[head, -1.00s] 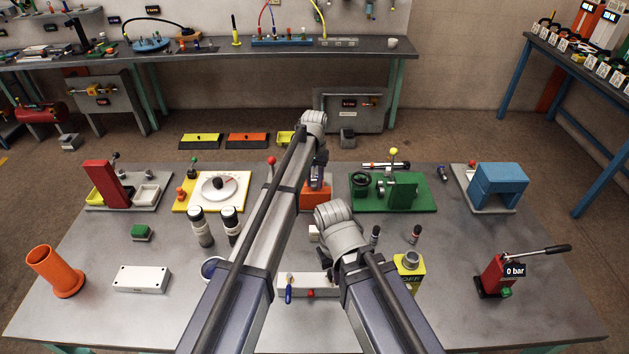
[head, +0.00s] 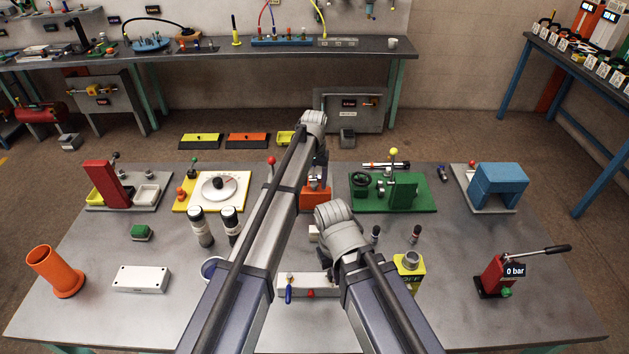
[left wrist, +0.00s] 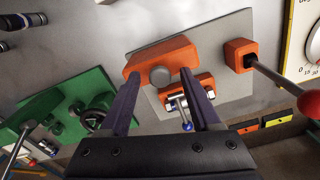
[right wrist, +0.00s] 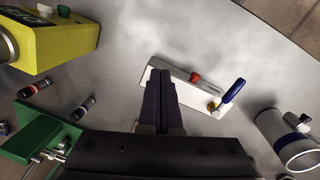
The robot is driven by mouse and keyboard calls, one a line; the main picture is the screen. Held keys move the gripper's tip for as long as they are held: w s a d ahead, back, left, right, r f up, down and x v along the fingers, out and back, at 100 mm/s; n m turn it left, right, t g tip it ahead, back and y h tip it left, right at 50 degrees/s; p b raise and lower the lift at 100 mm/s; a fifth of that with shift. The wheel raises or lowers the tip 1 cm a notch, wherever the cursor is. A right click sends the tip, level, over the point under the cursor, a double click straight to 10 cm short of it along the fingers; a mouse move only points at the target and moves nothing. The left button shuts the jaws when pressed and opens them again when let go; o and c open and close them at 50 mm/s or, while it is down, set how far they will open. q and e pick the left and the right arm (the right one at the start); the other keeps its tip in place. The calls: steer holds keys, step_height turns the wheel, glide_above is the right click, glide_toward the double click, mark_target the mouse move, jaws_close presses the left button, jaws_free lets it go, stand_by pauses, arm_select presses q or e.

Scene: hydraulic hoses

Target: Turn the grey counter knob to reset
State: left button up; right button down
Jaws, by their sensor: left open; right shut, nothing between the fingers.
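The grey knob (left wrist: 160,76) sticks out of an orange block (left wrist: 150,62) in the left wrist view. In the head view the orange unit (head: 316,198) stands behind the middle of the table, and the knob cannot be made out there. My left gripper (left wrist: 160,80) is open, its two dark fingers apart on either side of the knob's line; contact cannot be told. In the head view my left gripper (head: 319,172) hangs at the orange unit. My right gripper (right wrist: 163,78) is shut and empty, over the table near a white block (right wrist: 190,93).
Next to the knob are a small orange part with a blue-tipped lever (left wrist: 187,124) and a red-ball lever (left wrist: 308,103). A green fixture (head: 392,190) stands right of the unit, a yellow dial board (head: 212,190) left. A yellow box (head: 409,268) is near my right arm.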

mark_target(315, 183)
arm_select(q)
steer(key=shift+r+p, duration=3.9)
steer(key=shift+r, duration=0.05)
steer(key=shift+f, duration=0.1)
steer(key=shift+m+y, duration=0.3)
steer(key=shift+y, duration=0.3)
steer(key=s+a+f+b, duration=0.2)
steer(key=s, duration=0.9)
steer(key=s+a+f+b, duration=0.2)
steer(key=s+f+b, duration=0.1)
steer(key=s, duration=0.9)
steer(key=s+a+f+b, duration=0.2)
steer(key=s+b, duration=0.1)
steer(key=s, duration=0.8)
steer(key=shift+s+a+f, duration=0.15)
steer(key=shift+s+f, duration=0.15)
steer(key=shift+f, duration=0.05)
steer(key=shift+w, duration=0.1)
